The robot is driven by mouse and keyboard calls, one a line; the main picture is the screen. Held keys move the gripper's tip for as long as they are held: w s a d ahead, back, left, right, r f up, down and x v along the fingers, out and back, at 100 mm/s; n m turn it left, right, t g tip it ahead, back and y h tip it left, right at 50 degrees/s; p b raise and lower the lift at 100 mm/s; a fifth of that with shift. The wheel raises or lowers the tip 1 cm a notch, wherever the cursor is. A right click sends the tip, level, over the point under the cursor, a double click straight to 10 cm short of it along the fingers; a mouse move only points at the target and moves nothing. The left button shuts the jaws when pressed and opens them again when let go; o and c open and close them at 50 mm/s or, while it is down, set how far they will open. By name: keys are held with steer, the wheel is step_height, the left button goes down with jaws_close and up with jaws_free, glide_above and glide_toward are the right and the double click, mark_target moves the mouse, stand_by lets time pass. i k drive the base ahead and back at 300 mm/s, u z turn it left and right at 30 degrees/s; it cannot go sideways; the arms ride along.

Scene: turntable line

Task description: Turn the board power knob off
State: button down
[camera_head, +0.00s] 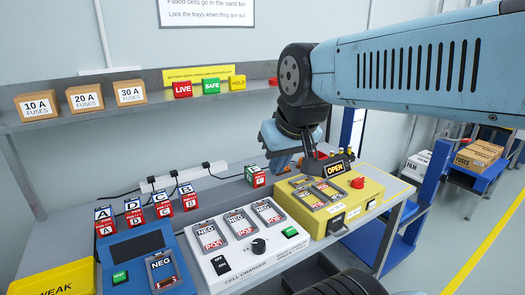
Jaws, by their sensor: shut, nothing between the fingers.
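A round black knob (258,245) sits on the front part of the white cell charger (205,262). Its pointer direction is too small to tell. Black OFF and ON labels (221,263) are to its left on the same charger. No other knob clearly shows as the board power knob. My gripper (281,167) is shut and empty, pointing down above the back of the bench, behind the charger and left of the OPEN display. It is well apart from the knob. Its fingertips are partly hard to make out.
The yellow unit (372,189) with an OPEN display (335,170) and red button (357,183) stands right of the charger. A blue tester (126,285) stands left. Lettered cells (133,212) stand behind it. A shelf (140,107) with fuse boxes runs above the bench.

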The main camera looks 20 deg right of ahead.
mark_target(357, 183)
steer(key=z, duration=1.7)
steer(key=k, duration=1.65)
steer(key=z, duration=0.7)
steer(key=i, duration=1.35)
steer(key=u, duration=0.95)
steer(key=i, duration=0.65)
steer(key=u, duration=0.45)
steer(key=k, duration=0.25)
steer(key=z, duration=0.05)
